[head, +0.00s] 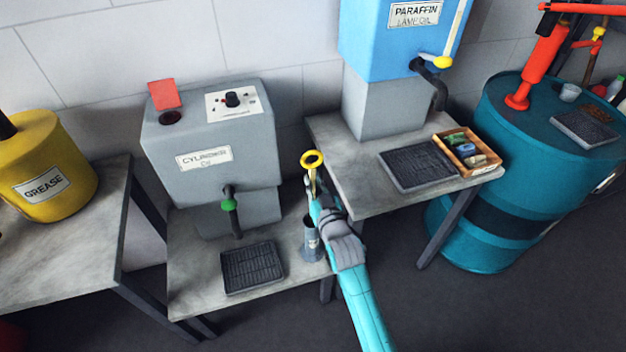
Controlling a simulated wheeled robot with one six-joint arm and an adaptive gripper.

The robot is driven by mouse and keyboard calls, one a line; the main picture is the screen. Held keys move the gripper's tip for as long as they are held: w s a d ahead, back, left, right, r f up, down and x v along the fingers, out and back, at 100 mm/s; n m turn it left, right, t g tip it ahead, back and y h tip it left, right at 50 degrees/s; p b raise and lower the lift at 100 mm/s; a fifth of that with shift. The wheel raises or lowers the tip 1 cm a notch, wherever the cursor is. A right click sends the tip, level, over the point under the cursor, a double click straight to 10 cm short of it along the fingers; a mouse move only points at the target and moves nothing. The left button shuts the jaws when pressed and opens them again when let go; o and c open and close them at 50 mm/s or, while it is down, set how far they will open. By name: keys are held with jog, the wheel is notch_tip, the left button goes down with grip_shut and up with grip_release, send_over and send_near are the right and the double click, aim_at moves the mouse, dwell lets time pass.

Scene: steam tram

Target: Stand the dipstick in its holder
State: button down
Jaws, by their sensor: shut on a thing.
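The dipstick has a yellow ring handle (312,167) with a short yellow stem below it, upright in the head view. My gripper (315,198) is shut on the dipstick just below the ring. The fingers and arm hide the lower part of the dipstick. The holder (311,243) is a grey upright tube on a round foot, with a small label, at the right end of the low middle bench. My gripper is above and slightly right of its mouth and partly covers it. I cannot tell whether the dipstick's lower end is inside the tube.
The grey cylinder oil tank (213,140), with a green-handled tap, stands left of the holder, a black drip tray (252,268) in front. A higher bench (355,195) stands close on the right, with a drip tray (418,168) and wooden box (488,169). A teal drum (475,235) stands beyond.

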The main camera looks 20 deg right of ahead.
notch_tip(320, 180, down, 8)
jog(key=shift+f, duration=0.25)
dwell(3.5)
jog(key=c, duration=1.1)
grip_release()
jog(key=shift+o, duration=0.2)
jog(key=shift+s+r, duration=0.2)
jog(key=shift+s, duration=0.65)
jog(key=shift+s+r, duration=0.2)
jog(key=shift+s, duration=0.6)
jog(key=shift+s+r, duration=0.2)
jog(key=shift+s, duration=0.65)
jog(key=shift+r, duration=0.1)
jog(key=shift+r, duration=2.95)
